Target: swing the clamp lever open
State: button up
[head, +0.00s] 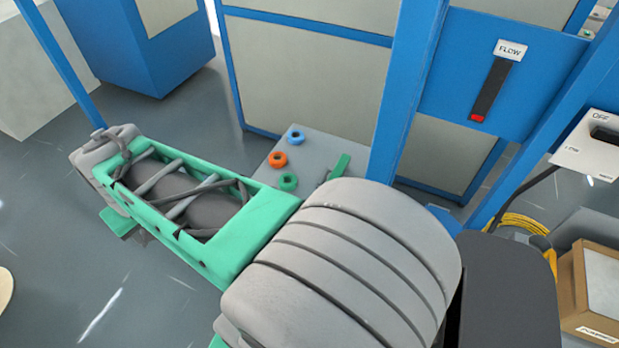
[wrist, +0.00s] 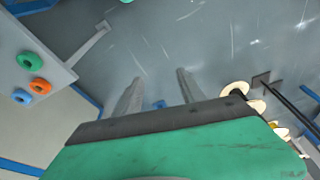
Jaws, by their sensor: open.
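A short green bar (head: 338,168), which looks like the clamp lever, stands at the right part of a grey bench top (head: 318,142) in the head view. Its lower end is hidden behind my arm, so I cannot tell its pivot. My gripper (wrist: 158,78) shows in the wrist view with two grey fingers apart and nothing between them. It points at the floor, to the right of the bench corner. I cannot make out the lever clearly in the wrist view.
Blue (head: 295,137), orange (head: 277,159) and green (head: 288,182) rings lie on the bench. A cardboard box (head: 590,290) is at the far right. Open floor lies left.

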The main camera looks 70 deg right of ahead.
jog(key=s+d+m+g+p, duration=0.1)
jog(key=s+d+m, duration=0.15)
jog(key=d, duration=0.45)
jog(key=s+d+m+p, duration=0.1)
jog(key=d+m, duration=0.2)
jog(key=d, duration=0.5)
jog(key=s+d+f+m+p, duration=0.1)
jog(key=s+d+f+m, duration=0.1)
jog(key=s+d, duration=0.3)
jog(key=s+d+f+m+g+p, duration=0.1)
jog(key=s+d+m, duration=0.3)
jog(key=s, duration=0.6)
jog(key=s+d+f+m+p, duration=0.1)
jog(key=s+d+m, duration=0.3)
jog(key=s+d, duration=0.4)
jog(key=shift+s+d+f+g+y, duration=0.1)
jog(key=shift+s+f+g+y, duration=0.1)
jog(key=shift+f, duration=0.25)
jog(key=shift+s+d+f+g+y, duration=0.1)
jog(key=shift+s+f+y, duration=0.1)
jog(key=shift+f, duration=0.2)
notch_tip(320, 180, down, 7)
jog(key=shift+w+r+p, duration=0.1)
jog(key=shift+r+p, duration=0.05)
jog(key=shift+p, duration=0.35)
jog(key=shift+f, duration=0.4)
grip_shut()
